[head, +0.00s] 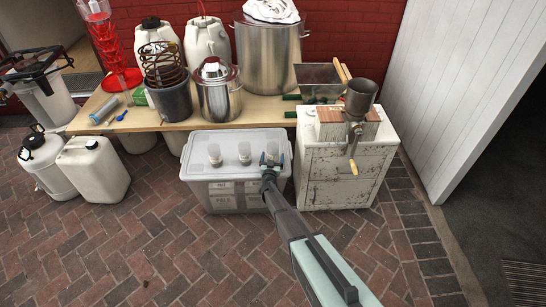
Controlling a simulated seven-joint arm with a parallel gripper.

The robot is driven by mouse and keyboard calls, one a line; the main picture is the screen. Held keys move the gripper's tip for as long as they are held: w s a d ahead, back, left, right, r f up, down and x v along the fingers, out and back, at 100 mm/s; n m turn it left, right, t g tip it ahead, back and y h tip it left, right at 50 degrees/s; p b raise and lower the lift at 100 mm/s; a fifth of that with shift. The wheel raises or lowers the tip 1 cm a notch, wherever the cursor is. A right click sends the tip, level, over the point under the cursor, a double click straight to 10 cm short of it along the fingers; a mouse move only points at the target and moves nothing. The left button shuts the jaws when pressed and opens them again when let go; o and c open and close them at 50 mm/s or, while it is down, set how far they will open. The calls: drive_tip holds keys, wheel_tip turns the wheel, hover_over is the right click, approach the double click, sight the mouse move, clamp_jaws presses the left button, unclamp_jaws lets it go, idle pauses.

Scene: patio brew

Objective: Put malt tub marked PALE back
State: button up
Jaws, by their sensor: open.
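A pale grey plastic crate (191,174) stands on the brick paving in front of the wooden table. Several white labels show on or through its front; the print is too small to read surely, so I cannot tell which tub is marked PALE. Two small clear jars or tubs, the left one (214,154) and the middle one (245,153), stand upright on the crate's top. My gripper (270,158) is open over the right part of the crate's top, to the right of the middle jar. It hides what lies behind it, and I see nothing held in it.
A chipped white cabinet (325,185) with a grain mill (359,100) stands close to the crate's right side. The wooden table (140,117) behind holds steel pots, a wort coil in a bucket and jugs. White canisters (92,169) stand at left. The paving in front is clear.

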drive_tip(key=s+a, duration=0.2)
drive_tip(key=s, duration=0.8)
drive_tip(key=s+d+f+n+g+y, duration=0.15)
drive_tip(key=s+f+g, duration=0.25)
drive_tip(key=s, duration=0.6)
drive_tip(key=s+d+f+n+g+y, duration=0.1)
drive_tip(key=s+d+f+g+y, duration=0.3)
drive_tip(key=s, duration=0.6)
drive_tip(key=s+d+f+n+g+h, duration=0.1)
drive_tip(key=s+f+g, duration=0.4)
drive_tip(key=s, duration=0.6)
drive_tip(key=s+d+r+g, duration=0.2)
drive_tip(key=s+g, duration=0.2)
drive_tip(key=s, duration=0.6)
drive_tip(key=s+d+r+m+g+h, duration=0.1)
drive_tip(key=s+d+r+g, duration=0.2)
drive_tip(key=s, duration=0.8)
drive_tip(key=s+d+r+g, duration=0.2)
drive_tip(key=s+d+g, duration=0.1)
drive_tip(key=s, duration=0.7)
drive_tip(key=shift+s+r+g, duration=0.25)
drive_tip(key=shift+s+g, duration=0.1)
drive_tip(key=shift+g, duration=0.45)
